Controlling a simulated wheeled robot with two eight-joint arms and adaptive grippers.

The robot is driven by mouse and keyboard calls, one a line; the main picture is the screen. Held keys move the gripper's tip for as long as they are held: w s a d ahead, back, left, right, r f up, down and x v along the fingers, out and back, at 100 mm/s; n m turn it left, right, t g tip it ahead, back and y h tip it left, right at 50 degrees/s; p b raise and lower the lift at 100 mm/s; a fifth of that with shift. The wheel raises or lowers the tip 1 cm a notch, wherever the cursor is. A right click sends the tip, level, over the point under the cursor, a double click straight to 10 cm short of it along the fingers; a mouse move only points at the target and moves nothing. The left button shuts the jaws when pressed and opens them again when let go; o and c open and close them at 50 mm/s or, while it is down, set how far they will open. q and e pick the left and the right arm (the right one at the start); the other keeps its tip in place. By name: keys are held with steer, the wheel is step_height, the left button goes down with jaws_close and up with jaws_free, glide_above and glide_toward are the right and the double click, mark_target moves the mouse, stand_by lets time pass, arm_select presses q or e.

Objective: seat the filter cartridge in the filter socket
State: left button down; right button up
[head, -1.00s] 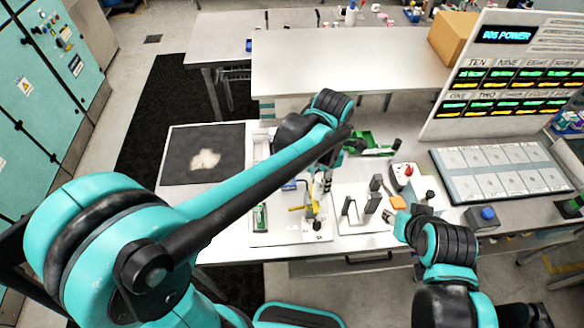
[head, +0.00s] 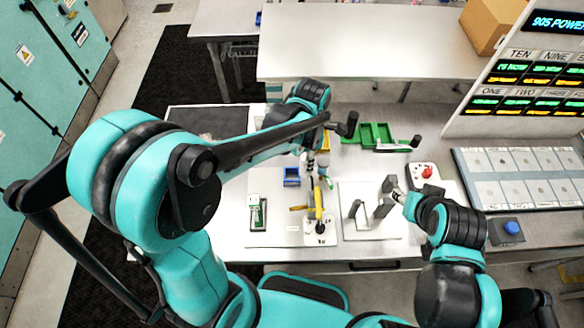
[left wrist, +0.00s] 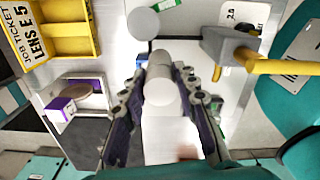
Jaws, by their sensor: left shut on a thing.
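My left gripper (left wrist: 163,90) is shut on a white cylinder, which I take to be the filter cartridge (left wrist: 160,88). The cylinder lies between both fingers in the left wrist view, and one end shows past them. A pale round disc (left wrist: 143,23) is just beyond that end, apart from it in the picture; I cannot tell whether it is the filter socket. In the head view the left gripper (head: 312,160) is above the middle of the bench, and the cartridge is hard to make out. My right gripper (head: 396,193) is beside a grey upright block; its opening is unclear.
A yellow-handled fixture (head: 318,200) stands close below the left gripper. A white plate with grey uprights (head: 370,222) is to its right. A green tray (head: 375,136) and blue bin (head: 291,177) are nearby. A red-button box (head: 426,172) stands right.

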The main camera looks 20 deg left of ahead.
arm_select(q)
steer(key=a+f, duration=0.1)
steer(key=f, duration=0.1)
steer(key=a+f+b, duration=0.1)
steer(key=a+f, duration=0.2)
steer(key=f, duration=0.1)
steer(key=shift+w+a+f, duration=0.1)
steer(key=shift+w+a, duration=0.15)
steer(key=shift+w, duration=0.1)
steer(key=shift+f+b, duration=0.3)
steer(key=shift+f, duration=0.1)
steer(key=shift+f, duration=0.1)
steer(key=c, duration=1.2)
jaws_free()
steer(key=shift+o, duration=0.2)
